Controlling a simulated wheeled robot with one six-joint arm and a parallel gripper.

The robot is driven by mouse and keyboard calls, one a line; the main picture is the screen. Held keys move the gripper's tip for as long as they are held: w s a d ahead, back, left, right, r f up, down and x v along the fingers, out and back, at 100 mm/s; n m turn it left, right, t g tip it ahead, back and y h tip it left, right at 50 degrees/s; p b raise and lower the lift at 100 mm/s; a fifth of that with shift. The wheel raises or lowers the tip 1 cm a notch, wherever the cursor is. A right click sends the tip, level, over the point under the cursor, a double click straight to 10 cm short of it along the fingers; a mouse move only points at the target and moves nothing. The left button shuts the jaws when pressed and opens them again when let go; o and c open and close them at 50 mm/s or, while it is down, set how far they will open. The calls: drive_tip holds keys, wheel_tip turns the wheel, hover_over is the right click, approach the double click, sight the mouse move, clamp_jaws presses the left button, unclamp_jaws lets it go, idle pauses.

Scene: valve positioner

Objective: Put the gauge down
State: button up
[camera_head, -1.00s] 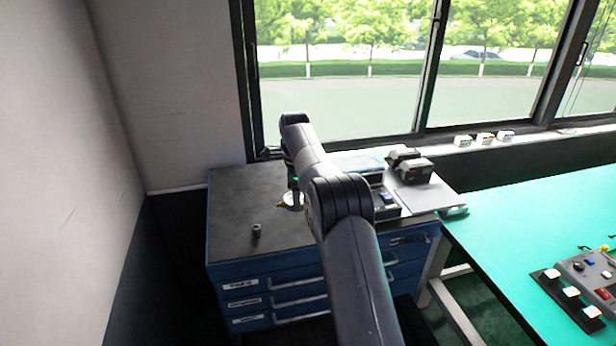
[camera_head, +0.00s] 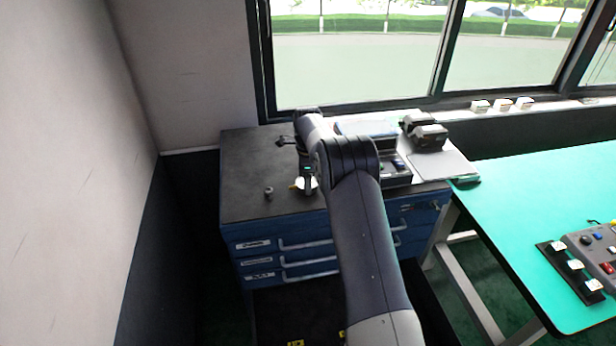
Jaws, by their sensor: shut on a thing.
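The gauge (camera_head: 311,184) is a small white round piece with a brassy yellow part at its left side. It shows at the lower end of my gripper (camera_head: 306,182), over the dark top of the blue drawer cabinet (camera_head: 240,170). My gripper points down and is shut on the gauge. The fingers are small and partly hidden by my wrist and arm. I cannot tell whether the gauge touches the cabinet top.
A small dark cylinder (camera_head: 268,192) stands on the cabinet top, left of the gauge. A grey box with buttons (camera_head: 396,172) and a dark device (camera_head: 427,134) are to the right. A green table (camera_head: 530,210) lies further right. The cabinet's left top is mostly clear.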

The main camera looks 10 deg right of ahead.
drive_tip(key=shift+f, duration=0.15)
drive_tip(key=o, duration=1.1)
wheel_tip(320, 180, up, 12)
drive_tip(key=shift+r+b, duration=0.2)
drive_tip(key=shift+b, duration=1)
